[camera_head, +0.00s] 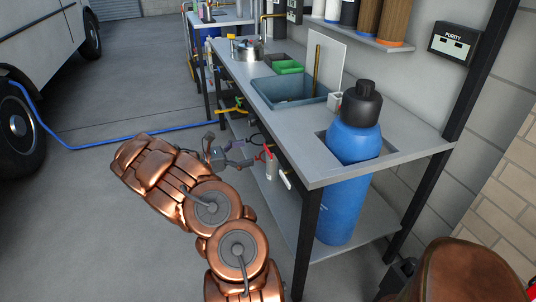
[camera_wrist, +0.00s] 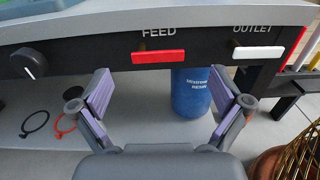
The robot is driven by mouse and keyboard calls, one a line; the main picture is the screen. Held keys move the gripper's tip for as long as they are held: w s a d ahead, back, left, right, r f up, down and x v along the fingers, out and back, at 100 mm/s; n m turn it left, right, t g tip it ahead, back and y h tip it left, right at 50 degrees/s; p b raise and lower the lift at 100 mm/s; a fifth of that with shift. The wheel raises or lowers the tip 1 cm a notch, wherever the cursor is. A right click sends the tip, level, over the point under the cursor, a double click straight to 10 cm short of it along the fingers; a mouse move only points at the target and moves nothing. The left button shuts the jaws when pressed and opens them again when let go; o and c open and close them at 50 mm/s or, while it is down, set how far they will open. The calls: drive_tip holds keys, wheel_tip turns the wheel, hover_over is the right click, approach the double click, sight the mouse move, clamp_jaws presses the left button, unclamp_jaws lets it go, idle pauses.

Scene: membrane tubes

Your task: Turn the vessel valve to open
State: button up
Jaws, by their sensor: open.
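In the wrist view, a red bar handle (camera_wrist: 158,57) lies level on the dark front rail of the bench under the word FEED. A white bar handle (camera_wrist: 258,52) lies level to its right under OUTLET. No label reads vessel valve. A blue vessel (camera_wrist: 190,92) with a resin label shows below and behind the rail; in the head view it is a tall blue bottle (camera_head: 350,190) with a black cap, set in a bench cutout. My gripper (camera_wrist: 160,82) is open and empty, its purple-padded fingers spread below and in front of the red handle. In the head view my gripper (camera_head: 230,153) is beside the bench front.
A round black knob (camera_wrist: 29,63) sits on the rail at left. Black and orange rings (camera_wrist: 66,124) lie on the lower shelf. The grey bench (camera_head: 300,135) holds a blue-grey basin (camera_head: 285,92). A blue hose (camera_head: 100,146) crosses the floor. Open floor lies left of the bench.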

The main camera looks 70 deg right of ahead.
sight(267, 149)
drive_tip(key=x, duration=0.5)
drive_tip(key=f+x, duration=0.1)
drive_tip(key=x, duration=0.2)
drive_tip(key=shift+w+d, duration=0.15)
drive_tip(key=shift+w, duration=0.05)
